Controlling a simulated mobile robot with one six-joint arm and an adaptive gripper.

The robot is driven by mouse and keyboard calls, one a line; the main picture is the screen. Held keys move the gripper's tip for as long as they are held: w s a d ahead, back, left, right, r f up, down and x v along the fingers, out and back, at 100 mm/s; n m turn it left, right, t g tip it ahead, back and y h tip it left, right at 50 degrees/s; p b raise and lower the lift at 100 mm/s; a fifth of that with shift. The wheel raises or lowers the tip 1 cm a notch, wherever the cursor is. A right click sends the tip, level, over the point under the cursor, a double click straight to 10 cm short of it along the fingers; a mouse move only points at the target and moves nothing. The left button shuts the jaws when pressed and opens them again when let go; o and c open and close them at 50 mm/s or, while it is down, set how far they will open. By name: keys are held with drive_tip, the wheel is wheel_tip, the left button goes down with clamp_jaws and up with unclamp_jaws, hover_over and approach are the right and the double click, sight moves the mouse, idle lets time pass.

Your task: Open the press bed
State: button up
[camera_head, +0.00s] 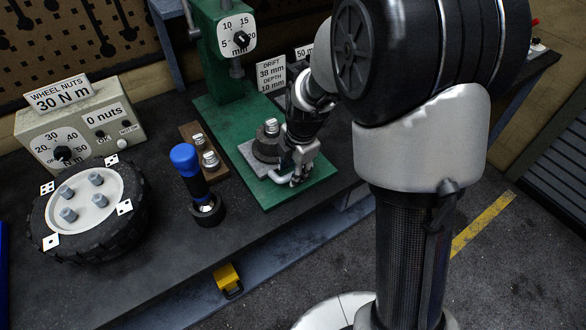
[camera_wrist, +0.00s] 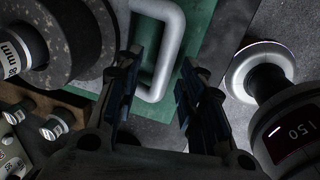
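The press bed shows in the head view as a grey-green plate (camera_head: 246,153) on the press's green base (camera_head: 287,193). A silver U-shaped handle (camera_head: 283,179) is at its front. In the wrist view the handle (camera_wrist: 167,62) appears between my open fingers, toward their tips. My gripper (camera_head: 299,181) is low over the handle in the head view; in the wrist view its two dark fingers (camera_wrist: 156,80) are apart. I cannot tell whether either finger touches the bar. A dark grey cylindrical part (camera_head: 266,146) stands on the bed; it also shows in the wrist view (camera_wrist: 75,40).
A brown tray (camera_head: 217,173) holds small metal parts. A wheel (camera_head: 88,237) and nut box (camera_head: 80,125) are further left.

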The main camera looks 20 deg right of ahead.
wheel_tip(320, 180, up, 11)
drive_tip(key=s, duration=0.2)
drive_tip(key=shift+d, duration=0.35)
drive_tip(key=shift+s, duration=0.1)
drive_tip(key=shift+r, duration=0.1)
drive_tip(key=s+r+m+t, duration=0.1)
drive_tip(key=s+r+m, duration=0.2)
drive_tip(key=s+m, duration=0.7)
drive_tip(key=s+r+m+t, duration=0.1)
drive_tip(key=s+r+m, duration=0.2)
drive_tip(key=s+m, duration=0.8)
drive_tip(key=shift+s+a+r+m+t+h, duration=0.2)
drive_tip(key=shift+s+m+t+h, duration=0.1)
drive_tip(key=shift+s, duration=0.55)
